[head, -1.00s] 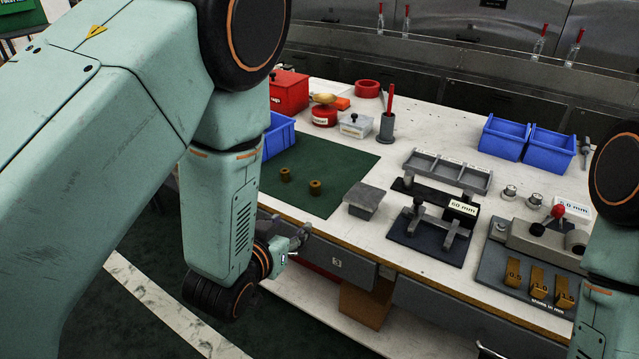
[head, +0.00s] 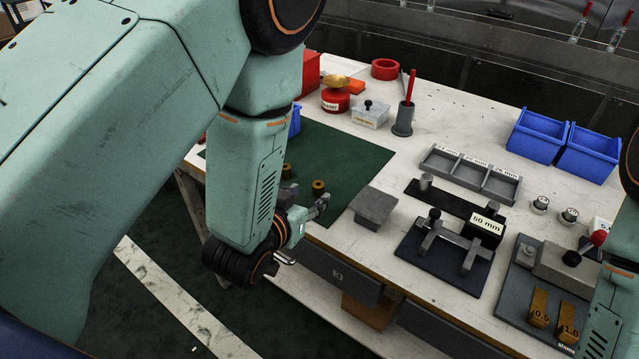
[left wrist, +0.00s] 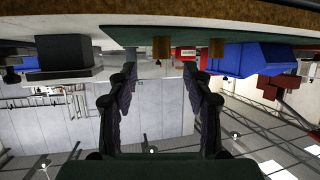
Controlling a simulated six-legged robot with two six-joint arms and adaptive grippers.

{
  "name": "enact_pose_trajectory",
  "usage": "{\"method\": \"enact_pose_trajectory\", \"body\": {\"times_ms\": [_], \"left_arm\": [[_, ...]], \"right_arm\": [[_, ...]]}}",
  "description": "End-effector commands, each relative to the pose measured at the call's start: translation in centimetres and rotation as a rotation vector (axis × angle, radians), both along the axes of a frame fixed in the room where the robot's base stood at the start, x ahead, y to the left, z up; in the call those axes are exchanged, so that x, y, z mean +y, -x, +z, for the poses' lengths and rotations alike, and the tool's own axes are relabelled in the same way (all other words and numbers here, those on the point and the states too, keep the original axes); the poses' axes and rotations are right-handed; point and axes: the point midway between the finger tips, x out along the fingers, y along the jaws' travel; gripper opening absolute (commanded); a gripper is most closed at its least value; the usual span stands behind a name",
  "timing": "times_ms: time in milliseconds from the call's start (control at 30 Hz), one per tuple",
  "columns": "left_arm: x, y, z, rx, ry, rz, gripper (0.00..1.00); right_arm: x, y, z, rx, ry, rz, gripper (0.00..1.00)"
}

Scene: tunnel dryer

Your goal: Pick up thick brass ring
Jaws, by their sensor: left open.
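Two brass rings stand on the green mat (head: 345,165): one further left (head: 286,171) and one nearer the front edge (head: 319,187). I cannot tell for certain which is the thick one. My left gripper (head: 314,208) is open and empty at the table's front edge, just short of the nearer ring. The left wrist view is upside down: the nearer ring (left wrist: 161,48) hangs between the two open fingers (left wrist: 160,105), beyond their tips, and the other ring (left wrist: 216,47) is to the right. My right gripper is out of view; only its arm shows at the right edge.
A blue bin (left wrist: 250,60) is behind the rings.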

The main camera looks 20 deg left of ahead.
Motion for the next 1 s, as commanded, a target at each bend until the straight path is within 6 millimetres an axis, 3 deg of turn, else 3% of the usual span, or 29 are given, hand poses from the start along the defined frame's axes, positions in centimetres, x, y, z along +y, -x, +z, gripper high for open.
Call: {"method": "enact_pose_trajectory", "body": {"times_ms": [267,600,900,1000], "left_arm": [[-0.1,-2.2,-1.2,-0.002,0.001,0.0,0.51],[-0.1,-6.3,-3.0,-0.002,0.001,-0.001,0.51],[-0.1,-6.9,-3.0,-0.001,0.0,-0.001,0.51],[-0.2,-7.0,-3.0,-0.001,0.0,-0.001,0.42]], "right_arm": [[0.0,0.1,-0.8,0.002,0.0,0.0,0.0],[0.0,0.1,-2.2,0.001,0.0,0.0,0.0],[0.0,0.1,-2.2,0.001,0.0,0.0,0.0],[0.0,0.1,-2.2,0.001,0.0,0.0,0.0]]}}
